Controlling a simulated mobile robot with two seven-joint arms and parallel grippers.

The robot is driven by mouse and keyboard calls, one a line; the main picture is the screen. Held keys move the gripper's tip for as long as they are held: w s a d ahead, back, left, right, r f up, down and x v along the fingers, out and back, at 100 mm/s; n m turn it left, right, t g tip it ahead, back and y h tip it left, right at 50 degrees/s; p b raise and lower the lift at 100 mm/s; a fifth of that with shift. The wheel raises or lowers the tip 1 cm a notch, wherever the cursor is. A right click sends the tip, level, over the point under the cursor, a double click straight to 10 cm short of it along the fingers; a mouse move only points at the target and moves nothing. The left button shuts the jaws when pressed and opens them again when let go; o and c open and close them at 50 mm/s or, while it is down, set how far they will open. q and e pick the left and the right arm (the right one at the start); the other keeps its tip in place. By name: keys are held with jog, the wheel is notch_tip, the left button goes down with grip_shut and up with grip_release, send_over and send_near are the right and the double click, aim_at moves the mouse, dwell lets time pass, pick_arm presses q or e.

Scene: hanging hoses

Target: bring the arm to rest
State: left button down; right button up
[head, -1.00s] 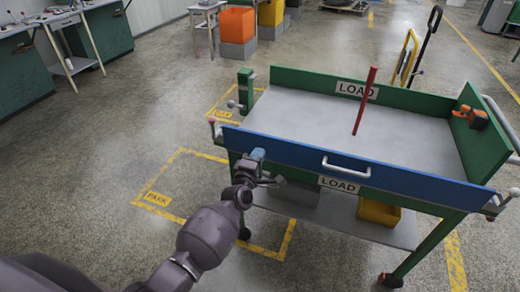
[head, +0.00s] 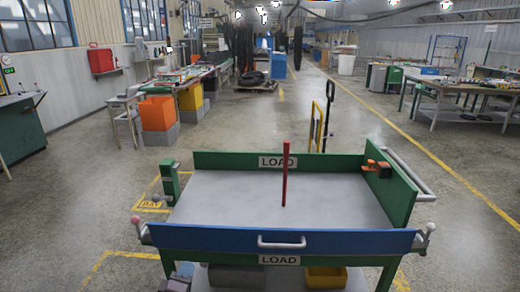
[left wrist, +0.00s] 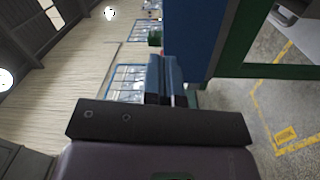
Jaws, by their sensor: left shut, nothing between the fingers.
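My left gripper (head: 180,276) shows only in part at the bottom edge of the head view, just below the cart's blue front panel (head: 340,242). In the left wrist view its two dark blue fingers (left wrist: 160,82) are together with nothing between them. The blue panel (left wrist: 188,38) stands close to the right of the fingers in that view; I cannot tell whether they touch. The rest of my left arm is out of the head view. My right gripper is in neither view.
The cart's grey top (head: 235,200) has green side walls and a red rod (head: 285,175) standing up from it. An orange clamp-like part (head: 378,168) sits at its right wall. A yellow bin (head: 325,277) is on the lower shelf. Floor to the left (head: 75,220) is clear.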

pick_arm(q)
jog(key=s+a+f+m+g, duration=0.1)
jog(key=s+f+m+g, duration=0.1)
jog(key=s+m, duration=0.3)
jog(key=s+a+f+m+g, duration=0.2)
jog(key=s+f+m, duration=0.2)
jog(key=s, duration=0.9)
jog(key=s+a+f+m+g+y, duration=0.1)
jog(key=s+a+f+m+g, duration=0.1)
jog(key=s+m, duration=0.4)
jog(key=s+f+g, duration=0.1)
jog(key=s+f, duration=0.1)
jog(key=s, duration=0.1)
jog(key=shift+s+a+m, duration=0.25)
jog(key=shift+m, duration=0.15)
